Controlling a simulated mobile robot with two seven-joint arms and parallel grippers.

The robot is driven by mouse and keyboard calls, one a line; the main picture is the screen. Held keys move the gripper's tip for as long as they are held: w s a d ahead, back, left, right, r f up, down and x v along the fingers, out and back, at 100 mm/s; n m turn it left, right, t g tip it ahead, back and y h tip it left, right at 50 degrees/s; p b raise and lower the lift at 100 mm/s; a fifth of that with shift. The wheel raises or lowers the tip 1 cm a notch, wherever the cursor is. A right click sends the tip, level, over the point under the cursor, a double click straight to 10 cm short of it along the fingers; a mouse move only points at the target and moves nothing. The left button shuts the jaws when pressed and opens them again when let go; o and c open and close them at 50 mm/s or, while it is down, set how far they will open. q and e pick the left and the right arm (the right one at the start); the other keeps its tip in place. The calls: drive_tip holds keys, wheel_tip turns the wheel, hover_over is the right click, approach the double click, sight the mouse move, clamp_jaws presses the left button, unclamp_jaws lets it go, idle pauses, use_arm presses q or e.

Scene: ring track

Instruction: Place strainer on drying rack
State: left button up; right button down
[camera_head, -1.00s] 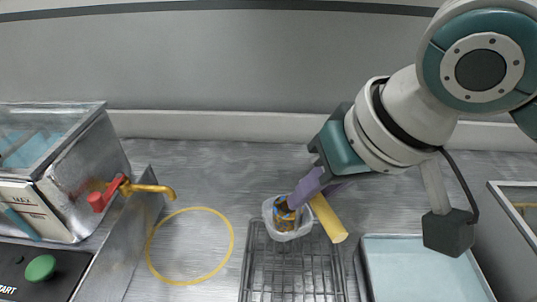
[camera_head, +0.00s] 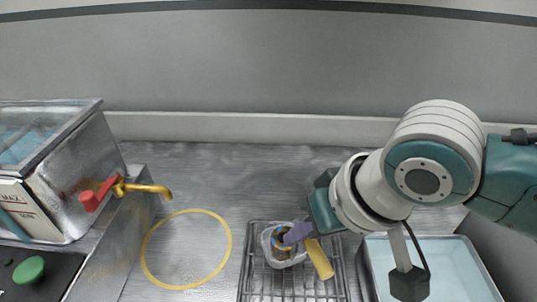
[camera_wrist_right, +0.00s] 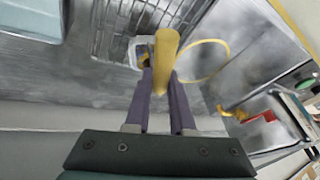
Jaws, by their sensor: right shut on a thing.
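The strainer is a small whitish basket (camera_head: 270,243) with a thick yellow handle (camera_head: 319,260) and a blue and orange item showing inside it. My right gripper (camera_head: 298,233) has purple fingers shut on the strainer near its handle. The wire drying rack (camera_head: 290,288) lies at the bottom middle of the head view. The basket is over the rack's far end; I cannot tell whether it touches the wires. In the right wrist view, the yellow handle (camera_wrist_right: 165,55) stands in front of the fingers, partly hiding the basket, with the rack (camera_wrist_right: 125,25) beyond. My left gripper is not in view.
A pale blue tray (camera_head: 440,250) is right of the rack. A yellow ring (camera_head: 231,238) lies on the metal counter to the left. Further left are a yellow tap with a red handle (camera_head: 90,200), a metal-sided tank (camera_head: 85,170) and a green button (camera_head: 29,269). The back wall borders the counter.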

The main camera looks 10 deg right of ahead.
drive_tip(key=c, duration=0.8)
unclamp_jaws()
drive_tip(key=shift+o, duration=0.2)
drive_tip(key=shift+d+r, duration=0.1)
drive_tip(key=shift+r, duration=0.3)
drive_tip(key=p+v, duration=0.3)
drive_tip(key=v, duration=0.8)
drive_tip(key=s+d+f+h, duration=0.1)
drive_tip(key=s+d, duration=0.1)
drive_tip(key=s, duration=0.4)
drive_tip(key=s+d+f+n+h, duration=0.1)
drive_tip(key=s+d, duration=0.1)
drive_tip(key=s, duration=0.5)
drive_tip(key=shift+d+f+g, duration=0.3)
drive_tip(key=shift+d+g, duration=0.05)
drive_tip(key=shift+g, duration=0.05)
